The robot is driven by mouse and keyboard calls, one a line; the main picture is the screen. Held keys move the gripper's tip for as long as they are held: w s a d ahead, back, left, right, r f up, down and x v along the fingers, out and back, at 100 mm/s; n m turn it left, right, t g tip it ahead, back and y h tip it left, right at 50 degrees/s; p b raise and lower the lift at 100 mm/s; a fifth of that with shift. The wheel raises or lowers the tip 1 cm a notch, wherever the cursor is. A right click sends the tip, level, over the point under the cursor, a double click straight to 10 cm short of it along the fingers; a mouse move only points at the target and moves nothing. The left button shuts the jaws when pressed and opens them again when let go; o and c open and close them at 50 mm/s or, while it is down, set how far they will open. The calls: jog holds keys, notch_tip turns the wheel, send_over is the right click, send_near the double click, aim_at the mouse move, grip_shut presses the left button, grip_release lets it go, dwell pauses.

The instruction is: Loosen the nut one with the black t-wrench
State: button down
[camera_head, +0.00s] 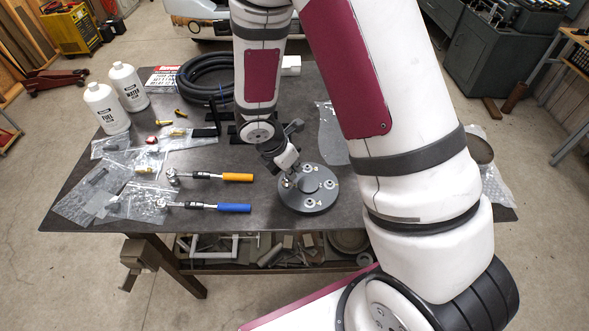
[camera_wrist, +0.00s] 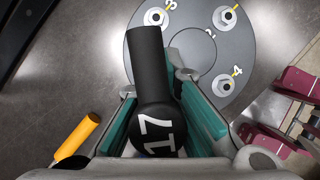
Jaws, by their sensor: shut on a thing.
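My gripper (camera_wrist: 162,118) is shut on the black t-wrench (camera_wrist: 151,80), marked 17, between its teal pads. In the head view my gripper (camera_head: 284,164) is at the upper left of the round grey plate (camera_head: 307,203). In the wrist view the wrench overlaps the left part of the plate (camera_wrist: 190,55). I cannot tell whether the wrench's far end touches a nut.
An orange-handled wrench (camera_head: 237,177) and a blue-handled wrench (camera_head: 233,208) lie left of the plate. Two white bottles (camera_head: 107,108), plastic bags (camera_head: 90,195) and a coiled black hose (camera_head: 205,80) lie farther left and back. The dark table (camera_head: 240,192) is bare between the handles and plate.

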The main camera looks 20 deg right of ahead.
jog(key=shift+a+f+n+t+y+p, duration=0.1)
jog(key=shift+n+t+y+p, duration=0.15)
jog(key=shift+n, duration=0.4)
jog(key=shift+a+f+n+t+y+p, duration=0.15)
jog(key=shift+n+p, duration=0.15)
jog(key=shift+n, duration=0.35)
jog(key=shift+r, duration=0.1)
jog(key=shift+n+p, duration=0.5)
jog(key=shift+p, duration=0.15)
jog(key=shift+n+t+p, duration=0.35)
jog(key=shift+n+t, duration=0.05)
jog(key=shift+n, duration=0.2)
jog(key=n+y, duration=0.1)
jog(key=n, duration=0.1)
jog(key=shift+w+a+n+t, duration=0.1)
jog(key=shift+w+n+t, duration=0.05)
jog(key=shift+n+t, duration=0.2)
jog(key=shift+w+a+n+y, duration=0.2)
jog(key=shift+n+y, duration=0.2)
jog(key=shift+n, duration=0.65)
